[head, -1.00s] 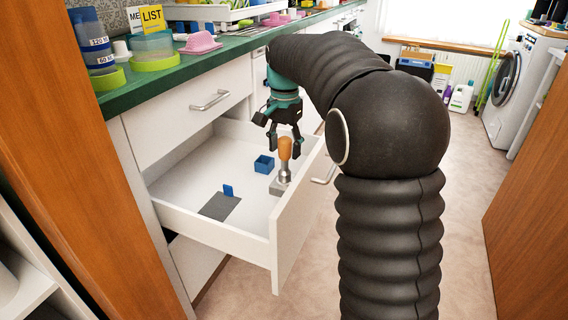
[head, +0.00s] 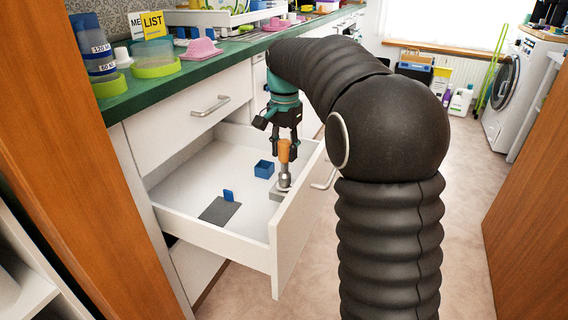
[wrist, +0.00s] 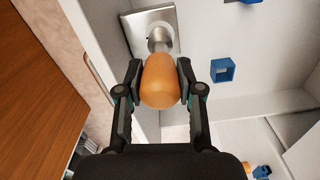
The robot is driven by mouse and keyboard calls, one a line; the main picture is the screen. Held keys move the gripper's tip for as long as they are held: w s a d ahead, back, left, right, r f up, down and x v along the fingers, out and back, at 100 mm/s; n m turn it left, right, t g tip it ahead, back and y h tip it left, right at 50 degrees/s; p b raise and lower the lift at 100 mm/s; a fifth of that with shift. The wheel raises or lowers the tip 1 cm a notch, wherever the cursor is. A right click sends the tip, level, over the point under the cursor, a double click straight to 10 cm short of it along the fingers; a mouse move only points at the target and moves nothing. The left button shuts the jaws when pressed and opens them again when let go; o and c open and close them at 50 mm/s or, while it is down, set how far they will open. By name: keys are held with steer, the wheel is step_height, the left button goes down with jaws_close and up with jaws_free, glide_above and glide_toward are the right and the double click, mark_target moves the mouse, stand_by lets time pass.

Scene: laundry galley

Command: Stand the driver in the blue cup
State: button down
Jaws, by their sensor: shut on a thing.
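The driver (head: 284,151) has an orange handle and stands upright in a metal holder (head: 284,180) on a grey plate inside the open drawer. My gripper (head: 285,155) is above the holder with its fingers on both sides of the handle, shut on it. In the wrist view the orange handle (wrist: 160,80) sits between the two fingertips, its lower end at the metal holder (wrist: 160,38). A small square blue cup (head: 264,169) stands on the drawer floor left of the driver. It also shows in the wrist view (wrist: 223,70), right of the gripper.
The drawer (head: 215,232) is pulled out, and its front panel (head: 297,220) stands close to the driver. A grey plate with a blue upright tab (head: 228,196) lies nearer. The green counter (head: 180,78) above holds containers and pink items. Bare drawer floor lies between.

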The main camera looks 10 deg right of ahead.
mark_target(285, 140)
steer(key=shift+r+p, duration=1.05)
steer(key=shift+r, duration=1)
